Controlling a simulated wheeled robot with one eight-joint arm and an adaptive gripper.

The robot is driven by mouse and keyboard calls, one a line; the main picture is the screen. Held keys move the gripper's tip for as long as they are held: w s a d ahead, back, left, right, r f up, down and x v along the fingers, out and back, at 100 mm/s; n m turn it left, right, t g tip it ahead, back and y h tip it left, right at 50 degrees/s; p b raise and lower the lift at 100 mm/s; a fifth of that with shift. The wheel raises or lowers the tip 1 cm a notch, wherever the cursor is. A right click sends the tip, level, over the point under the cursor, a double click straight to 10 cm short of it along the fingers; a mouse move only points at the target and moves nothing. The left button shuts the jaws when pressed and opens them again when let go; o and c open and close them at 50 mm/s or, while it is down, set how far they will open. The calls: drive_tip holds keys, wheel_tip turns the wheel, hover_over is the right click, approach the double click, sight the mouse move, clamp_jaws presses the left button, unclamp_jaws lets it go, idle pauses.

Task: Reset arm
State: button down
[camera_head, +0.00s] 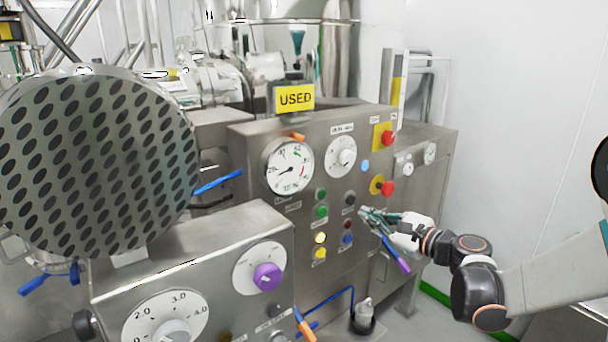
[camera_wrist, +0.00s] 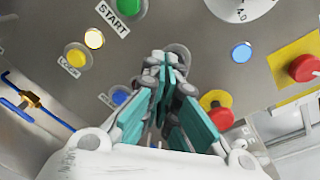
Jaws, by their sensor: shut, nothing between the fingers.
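My gripper (camera_head: 366,214) is shut with nothing in it, its teal finger pads together. In the head view it is in front of the right part of the steel control panel (camera_head: 260,140), near the buttons. In the wrist view the gripper (camera_wrist: 168,62) points at the panel face, close to a grey round knob or button partly hidden behind the fingertips. I cannot tell whether the fingertips touch the panel. My arm reaches in from the right of the head view.
The panel has a dial gauge (camera_head: 289,166), red emergency buttons (camera_head: 388,138) and a lit yellow button (camera_head: 320,238). A nearer panel with a purple knob (camera_head: 268,277) stands at lower left. A perforated metal disc (camera_head: 95,160) fills the left. Blue-handled levers (camera_head: 218,182) stick out.

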drive_tip(key=s+a+n+g+h, duration=0.4)
drive_tip(key=s+a+n+g, duration=0.15)
drive_tip(key=s+n, duration=0.7)
drive_tip(key=s+d+f+n+h, duration=0.2)
drive_tip(key=s+d+n+h, duration=0.1)
drive_tip(key=s, duration=0.6)
drive_tip(key=s+d+f+n+h, duration=0.2)
drive_tip(key=s+d+n+h, duration=0.1)
drive_tip(key=s, duration=0.7)
drive_tip(key=shift+d+f+n+g, duration=0.35)
drive_tip(key=shift+d+n, duration=0.1)
drive_tip(key=shift+n, duration=0.8)
